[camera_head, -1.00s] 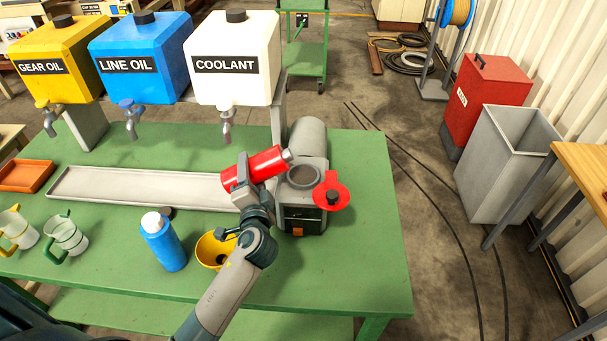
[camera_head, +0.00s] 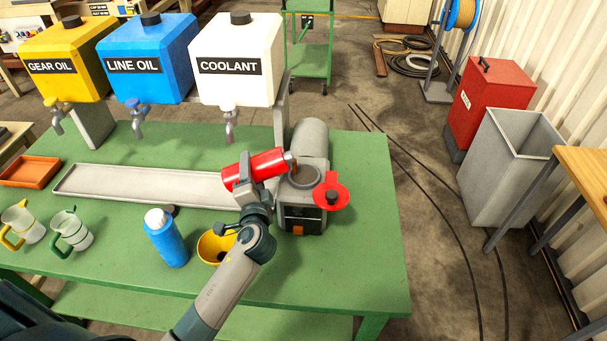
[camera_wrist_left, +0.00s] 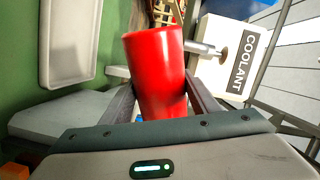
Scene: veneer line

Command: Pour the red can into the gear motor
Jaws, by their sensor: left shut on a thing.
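The red can (camera_head: 258,167) is held by my left gripper (camera_head: 246,180), tilted almost onto its side above the green table. Its grey spout end points right, over the near left edge of the gear motor's round opening (camera_head: 304,175). The gear motor (camera_head: 312,146) is a grey cylinder and box with a red cap (camera_head: 331,196) swung out to the right of the opening. In the left wrist view the can (camera_wrist_left: 158,75) stands between the two fingers, which are shut on it. Whether liquid flows is too small to tell. My right gripper is not in view.
Gear oil (camera_head: 62,60), line oil (camera_head: 150,58) and coolant (camera_head: 236,60) tanks stand behind a long grey tray (camera_head: 140,187). A blue bottle (camera_head: 167,240), yellow funnel (camera_head: 214,247) and two jugs (camera_head: 70,232) sit at the front. The table's right end is clear.

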